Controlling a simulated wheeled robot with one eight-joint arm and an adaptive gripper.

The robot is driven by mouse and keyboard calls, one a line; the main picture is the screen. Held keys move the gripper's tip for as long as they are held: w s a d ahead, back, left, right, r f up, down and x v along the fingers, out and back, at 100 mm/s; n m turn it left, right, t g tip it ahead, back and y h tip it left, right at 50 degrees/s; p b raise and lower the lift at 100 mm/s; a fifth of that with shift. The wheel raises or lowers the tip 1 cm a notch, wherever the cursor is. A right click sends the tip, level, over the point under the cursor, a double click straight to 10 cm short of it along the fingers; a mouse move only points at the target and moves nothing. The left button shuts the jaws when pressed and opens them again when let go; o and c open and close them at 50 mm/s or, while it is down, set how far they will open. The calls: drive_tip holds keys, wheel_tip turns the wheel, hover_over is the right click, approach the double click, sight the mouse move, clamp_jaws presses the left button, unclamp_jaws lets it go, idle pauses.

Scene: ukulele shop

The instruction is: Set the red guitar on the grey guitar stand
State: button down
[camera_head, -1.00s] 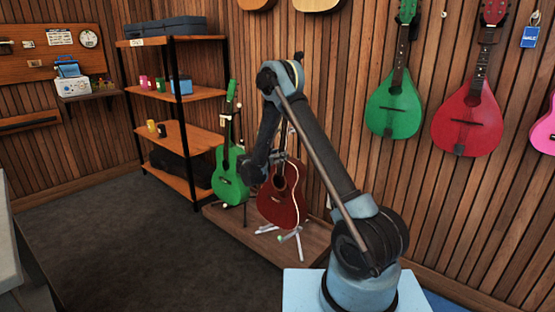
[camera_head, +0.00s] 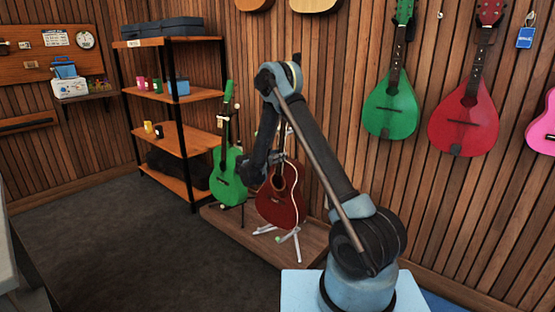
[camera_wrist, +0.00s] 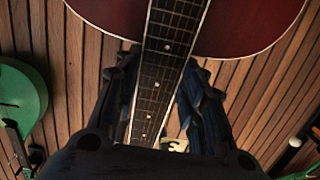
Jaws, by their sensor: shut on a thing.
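The red guitar (camera_head: 278,203) is upright, its body low against the grey guitar stand (camera_head: 288,237), whose pale legs spread on the wooden platform. I cannot tell whether the body rests on the stand's supports. In the wrist view, the guitar's dark neck (camera_wrist: 160,75) runs between my fingers, with its red body (camera_wrist: 245,28) at the top. My gripper (camera_wrist: 158,100) is shut on the neck.
A green guitar (camera_head: 228,178) stands just left of the red one on the same platform (camera_head: 226,219). A shelf (camera_head: 178,138) stands behind to the left. Green and red instruments (camera_head: 465,125) hang on the wall at right. The dark floor (camera_head: 110,235) at left is clear.

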sight(279, 165)
drive_tip(key=shift+f, duration=0.15)
drive_tip(key=shift+w+d+f, duration=0.1)
drive_tip(key=shift+w+f, duration=0.05)
drive_tip(key=shift+f, duration=2.45)
drive_tip(key=c, duration=0.9)
unclamp_jaws()
drive_tip(key=shift+c, duration=0.2)
